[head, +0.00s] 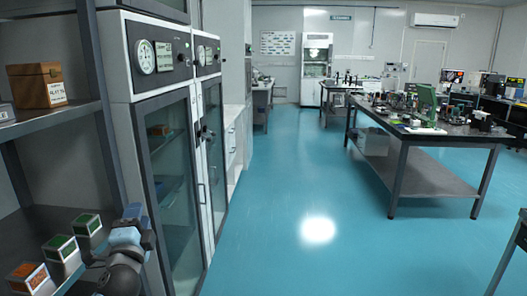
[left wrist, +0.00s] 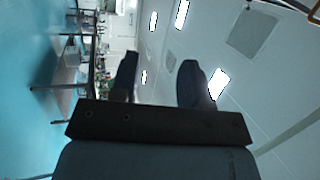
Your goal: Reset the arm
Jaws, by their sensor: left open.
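My left arm shows at the lower left of the head view, in front of the shelf rack, with a blue-grey part (head: 126,238) at its upper end. In the left wrist view my left gripper (left wrist: 159,64) has its two dark fingers spread apart. Nothing is between the fingers; behind them are ceiling and the far room. My right gripper is in neither view.
The shelf rack (head: 65,127) at left holds a wooden box (head: 34,86) above and small boxes with green (head: 60,248) and orange (head: 27,279) contents below. Glass-door cabinets (head: 172,165) stand beside it. A cluttered table (head: 400,133) stands at right. The blue floor between is clear.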

